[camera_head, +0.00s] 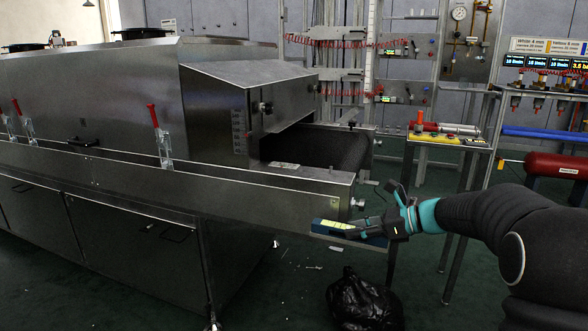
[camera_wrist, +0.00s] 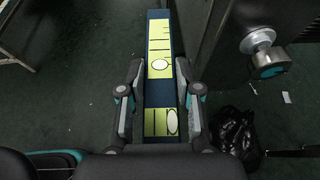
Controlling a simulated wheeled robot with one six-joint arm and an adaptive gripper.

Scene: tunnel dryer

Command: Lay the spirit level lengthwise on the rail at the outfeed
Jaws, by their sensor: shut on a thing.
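The spirit level (camera_head: 340,229) is a dark blue bar with yellow-green panels. My gripper (camera_head: 380,226) is shut on it and holds it in the air, just in front of the outfeed end of the dryer. In the wrist view the level (camera_wrist: 160,45) runs away from me between the two fingers of my gripper (camera_wrist: 158,108). The steel rail (camera_head: 300,180) runs along the near side of the dark mesh belt (camera_head: 335,148) at the outfeed. The level is below the rail's top and apart from it in the head view.
A round knob (camera_wrist: 262,50) sticks out at the rail's end, right of the level in the wrist view. A black bag (camera_head: 362,300) lies on the floor below. A small table with tools (camera_head: 448,140) stands behind my gripper. Floor left of the level is open.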

